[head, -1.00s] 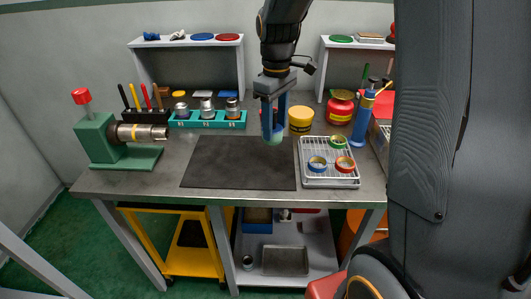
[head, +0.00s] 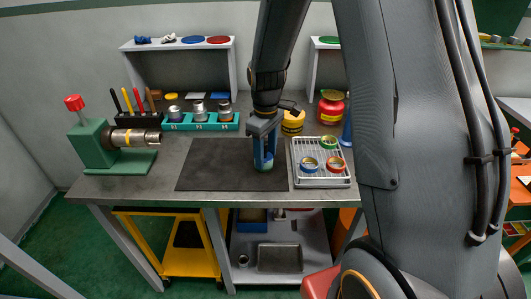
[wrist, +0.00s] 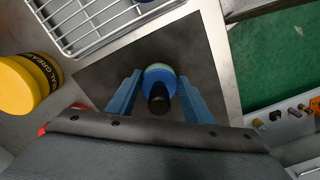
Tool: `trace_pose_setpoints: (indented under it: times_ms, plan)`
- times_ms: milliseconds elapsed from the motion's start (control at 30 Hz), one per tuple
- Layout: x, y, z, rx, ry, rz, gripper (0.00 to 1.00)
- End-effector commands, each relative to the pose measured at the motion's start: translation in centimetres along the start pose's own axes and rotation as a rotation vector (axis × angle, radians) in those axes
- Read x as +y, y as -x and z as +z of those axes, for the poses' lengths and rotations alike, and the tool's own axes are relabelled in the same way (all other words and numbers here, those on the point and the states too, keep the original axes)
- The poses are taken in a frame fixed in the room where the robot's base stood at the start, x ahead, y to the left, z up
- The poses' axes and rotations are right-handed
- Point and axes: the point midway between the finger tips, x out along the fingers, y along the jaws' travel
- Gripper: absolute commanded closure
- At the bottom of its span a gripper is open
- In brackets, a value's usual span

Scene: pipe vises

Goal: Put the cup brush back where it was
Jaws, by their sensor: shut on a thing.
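My gripper (head: 264,162) points down over the dark mat (head: 210,165), near its right edge. It is shut on a round blue and pale green piece with a black stub, which I take to be the cup brush (wrist: 158,74). In the wrist view the brush sits between the two blue fingers of my gripper (wrist: 157,95), with the black stub toward the camera. In the head view the fingers partly hide it. I cannot tell whether it touches the mat.
A wire-rack tray (head: 321,181) with green, blue and red rings stands just right of the mat. A yellow tub (head: 292,124) stands behind. A teal holder (head: 205,123) with several metal fittings is at the back, and a green vise (head: 92,150) at the left. The mat's left part is clear.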

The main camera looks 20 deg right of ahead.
Motion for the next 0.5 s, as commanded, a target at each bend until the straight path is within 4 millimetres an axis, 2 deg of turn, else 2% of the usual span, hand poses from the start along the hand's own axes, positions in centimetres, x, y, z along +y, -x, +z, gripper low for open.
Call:
trace_pose_setpoints:
  times_ms: [167,200,300,500]
  plan:
    - [0.02,-0.22,0.01,0.000,0.000,0.000,0.74]
    - [0.01,-0.29,0.02,0.000,0.000,0.000,0.52]
    - [0.02,-0.23,0.02,0.000,0.000,0.000,0.35]
    - [0.01,-0.22,0.01,0.000,0.000,0.000,0.35]
